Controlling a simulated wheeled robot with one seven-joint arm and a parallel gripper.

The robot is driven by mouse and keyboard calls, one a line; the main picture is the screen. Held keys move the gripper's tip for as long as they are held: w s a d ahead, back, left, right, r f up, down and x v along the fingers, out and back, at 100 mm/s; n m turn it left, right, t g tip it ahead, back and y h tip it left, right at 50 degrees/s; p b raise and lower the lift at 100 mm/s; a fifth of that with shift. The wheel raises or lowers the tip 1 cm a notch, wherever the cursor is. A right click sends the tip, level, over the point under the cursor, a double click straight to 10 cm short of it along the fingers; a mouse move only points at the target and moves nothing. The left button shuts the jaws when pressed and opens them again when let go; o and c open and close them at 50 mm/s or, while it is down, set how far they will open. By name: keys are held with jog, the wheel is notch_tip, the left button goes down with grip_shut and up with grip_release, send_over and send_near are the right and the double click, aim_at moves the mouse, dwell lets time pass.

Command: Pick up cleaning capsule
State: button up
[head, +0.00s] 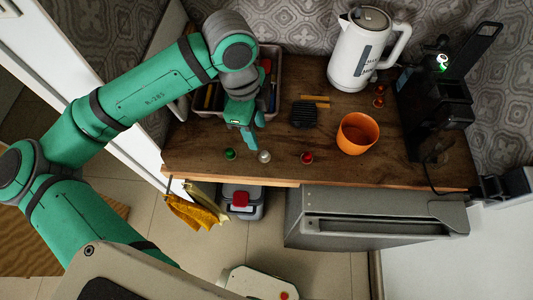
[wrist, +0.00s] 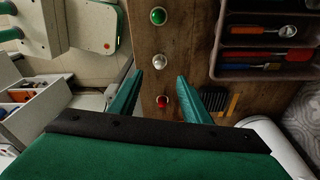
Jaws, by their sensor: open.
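Three small capsules stand in a row near the front edge of the wooden counter: a green one (head: 230,154), a silver-white one (head: 264,156) and a red one (head: 307,157). The pictures do not tell which is the cleaning capsule. My gripper (head: 254,132) is above the counter, behind the green and silver-white capsules in the head view. In the wrist view my gripper (wrist: 160,76) is open and empty. The silver-white capsule (wrist: 160,61) appears just past the fingertips, the red one (wrist: 162,102) between the fingers, and the green one (wrist: 158,16) farther up.
An orange cup (head: 357,133) stands right of the capsules. A white kettle (head: 355,50) and a black coffee machine (head: 435,105) are behind and right. A cutlery tray (wrist: 265,72) lies at the counter's back left. The counter's front edge (head: 320,184) is close to the capsules.

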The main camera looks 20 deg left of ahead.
aim_at(265, 153)
jog(key=f, duration=0.3)
jog(key=d+f, duration=0.1)
jog(key=f, duration=0.3)
jog(key=d+f, duration=0.1)
jog(key=f, duration=0.2)
jog(key=shift+w+f, duration=0.1)
jog(key=shift+f, duration=0.2)
jog(key=shift+c, duration=0.3)
grip_shut()
